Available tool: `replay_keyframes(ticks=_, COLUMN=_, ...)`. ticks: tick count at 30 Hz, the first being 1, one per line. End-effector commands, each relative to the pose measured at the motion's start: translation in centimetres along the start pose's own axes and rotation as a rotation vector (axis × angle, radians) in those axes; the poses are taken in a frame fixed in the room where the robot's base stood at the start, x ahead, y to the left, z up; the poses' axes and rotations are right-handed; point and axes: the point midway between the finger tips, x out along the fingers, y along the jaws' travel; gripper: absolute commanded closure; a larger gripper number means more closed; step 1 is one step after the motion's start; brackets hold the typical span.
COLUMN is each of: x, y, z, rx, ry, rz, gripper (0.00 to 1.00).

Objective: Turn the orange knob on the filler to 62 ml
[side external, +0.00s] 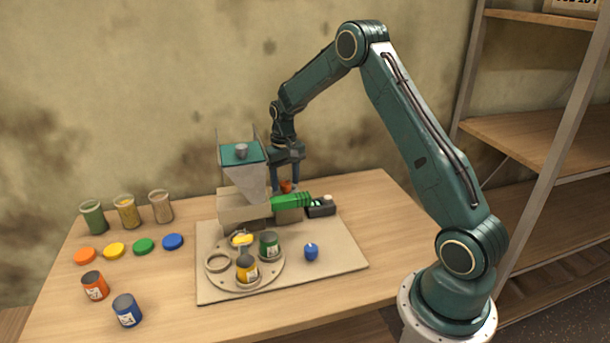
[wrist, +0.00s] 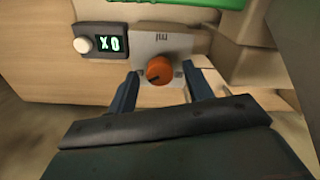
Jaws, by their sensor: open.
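The orange knob (wrist: 159,70) sits on a pale dial plate (wrist: 162,45) marked "ml" in the wrist view. A dark mark shows on the knob's lower left; I cannot read a ml value. In the side view the knob (side external: 286,186) shows small behind the filler (side external: 243,185), below my gripper. My gripper (wrist: 158,88) is open, with one blue finger on each side of the knob. Neither finger visibly touches it. In the side view my gripper (side external: 286,172) points down at the filler's far right side.
A small display (wrist: 108,44) with a white button (wrist: 83,44) is left of the dial. A green part (side external: 291,200) extends beside the filler. The round carousel (side external: 222,283) holds cans in front. Jars (side external: 127,212), lids (side external: 114,250) and cans (side external: 128,310) stand at left.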

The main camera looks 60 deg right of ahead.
Motion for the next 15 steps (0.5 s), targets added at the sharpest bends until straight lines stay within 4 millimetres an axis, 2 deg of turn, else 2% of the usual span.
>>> replay_keyframes(ticks=8, x=-1.9, y=0.0, z=-0.1, rx=0.000, ry=0.004, rz=0.000, gripper=0.49)
replay_keyframes(ticks=15, x=-5.5, y=0.0, z=-0.1, rx=0.000, ry=0.005, rz=0.000, gripper=0.49)
